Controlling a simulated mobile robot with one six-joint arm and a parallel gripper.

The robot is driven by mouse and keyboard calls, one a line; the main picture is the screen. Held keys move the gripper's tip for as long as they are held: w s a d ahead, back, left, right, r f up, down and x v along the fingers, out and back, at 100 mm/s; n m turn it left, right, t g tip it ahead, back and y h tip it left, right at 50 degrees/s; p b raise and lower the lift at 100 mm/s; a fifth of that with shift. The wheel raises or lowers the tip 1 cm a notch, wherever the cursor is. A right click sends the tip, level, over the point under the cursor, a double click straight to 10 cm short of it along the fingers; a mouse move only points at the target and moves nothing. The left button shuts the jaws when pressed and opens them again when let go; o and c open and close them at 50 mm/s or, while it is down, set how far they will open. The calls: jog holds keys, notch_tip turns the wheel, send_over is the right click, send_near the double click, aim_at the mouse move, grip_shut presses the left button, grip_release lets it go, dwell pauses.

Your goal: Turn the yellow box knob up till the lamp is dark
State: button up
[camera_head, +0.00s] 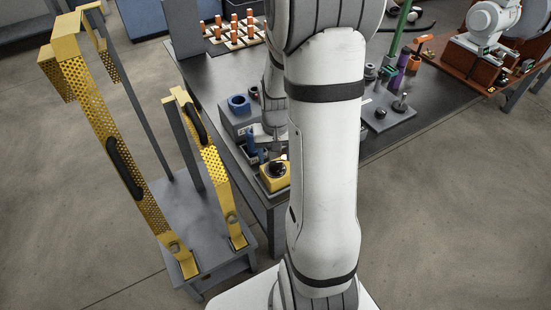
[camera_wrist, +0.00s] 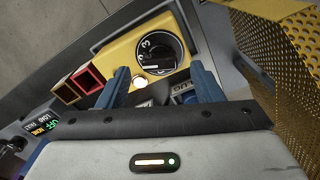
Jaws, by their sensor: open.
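The yellow box (camera_wrist: 118,50) carries a round black dial knob (camera_wrist: 157,52) with white numerals, a 3 among them. A small lamp (camera_wrist: 141,83) on the box glows bright white in the wrist view. In the head view the yellow box (camera_head: 272,184) sits at the table's near left corner, its black knob (camera_head: 278,169) on top. My gripper (camera_wrist: 160,67) is open, its two blue fingers on either side of the knob in the wrist view. Whether the fingers touch the knob I cannot tell.
Red and yellow square sockets (camera_wrist: 78,84) lie beside the box. A small display (camera_wrist: 43,127) shows at lower left. Yellow perforated guards (camera_head: 100,120) stand left of the table; one (camera_wrist: 285,60) is close by on the right in the wrist view. A grey block with a blue ring (camera_head: 239,103) stands behind.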

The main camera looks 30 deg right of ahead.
aim_at(275, 162)
notch_tip(275, 162, up, 5)
jog(key=shift+f, duration=0.1)
dwell(0.5)
jog(key=shift+p, duration=0.3)
jog(key=s+a+r+n+t+p, duration=0.1)
jog(key=s+a+r+p, duration=0.1)
jog(key=s+a+r, duration=0.2)
jog(key=s+a+r+n+p, duration=0.1)
jog(key=s+a+r, duration=0.3)
jog(key=r, duration=0.5)
jog(key=s+a+r+n+t+p, duration=0.1)
jog(key=s+a+r+n+p, duration=0.1)
jog(key=s+a+r+p, duration=0.2)
notch_tip(275, 162, up, 2)
jog(key=shift+s+r+t, duration=0.2)
jog(key=shift+r+t, duration=0.05)
jog(key=shift+t, duration=0.05)
jog(key=shift+c, duration=0.6)
